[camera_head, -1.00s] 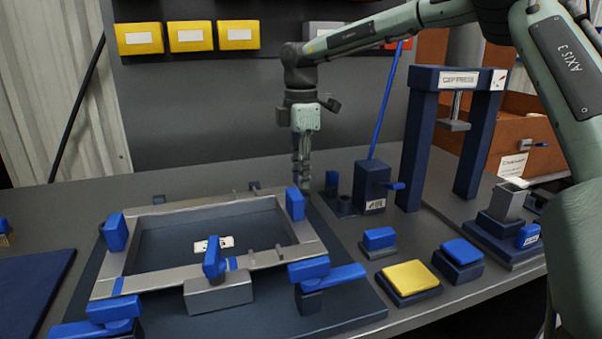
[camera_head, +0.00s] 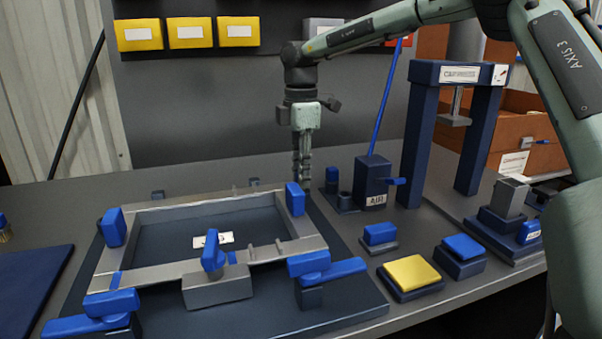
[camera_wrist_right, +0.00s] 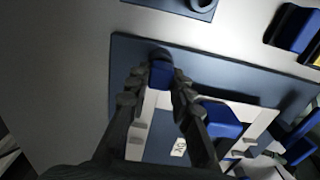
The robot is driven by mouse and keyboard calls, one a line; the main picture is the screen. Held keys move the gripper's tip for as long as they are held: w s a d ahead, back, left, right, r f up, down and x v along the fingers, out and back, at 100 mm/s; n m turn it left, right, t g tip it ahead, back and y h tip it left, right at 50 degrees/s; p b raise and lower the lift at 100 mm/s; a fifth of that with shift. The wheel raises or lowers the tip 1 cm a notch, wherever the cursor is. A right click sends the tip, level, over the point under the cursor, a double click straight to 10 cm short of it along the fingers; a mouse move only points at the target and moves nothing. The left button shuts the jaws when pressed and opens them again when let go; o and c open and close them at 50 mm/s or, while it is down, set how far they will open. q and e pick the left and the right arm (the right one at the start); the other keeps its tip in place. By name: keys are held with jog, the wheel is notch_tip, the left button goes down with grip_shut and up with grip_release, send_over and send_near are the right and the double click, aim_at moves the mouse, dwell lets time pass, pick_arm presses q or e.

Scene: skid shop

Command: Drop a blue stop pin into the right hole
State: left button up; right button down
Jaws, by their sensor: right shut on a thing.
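My right gripper (camera_head: 303,177) points straight down at the back right corner of the frame fixture. In the right wrist view its fingers (camera_wrist_right: 160,84) are shut on a small blue stop pin (camera_wrist_right: 161,74). The pin is over or close to the dark blue base plate (camera_wrist_right: 125,55), near the pale frame's corner. I cannot tell whether the pin touches anything, and no hole shows below it. In the head view the grey frame (camera_head: 180,274) lies on the dark plate (camera_head: 352,300), with blue clamps around it. Another blue pin (camera_head: 332,175) stands in a small holder (camera_head: 347,205). My left gripper is out of view.
A dark box marked AIR (camera_head: 371,185) stands close to the right of my gripper. Farther right is a tall blue press (camera_head: 418,150). A yellow-topped button block (camera_head: 409,275) and blue-topped blocks (camera_head: 460,252) sit in front. Bare bench (camera_head: 100,190) lies at the back left.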

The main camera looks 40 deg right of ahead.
dwell(0.4)
jog(key=c, duration=1.3)
grip_release()
jog(key=shift+o, duration=0.4)
jog(key=o, duration=0.4)
jog(key=shift+f, duration=0.1)
jog(key=shift+c, duration=0.2)
jog(key=shift+r+p, duration=1.9)
jog(key=shift+r, duration=1.65)
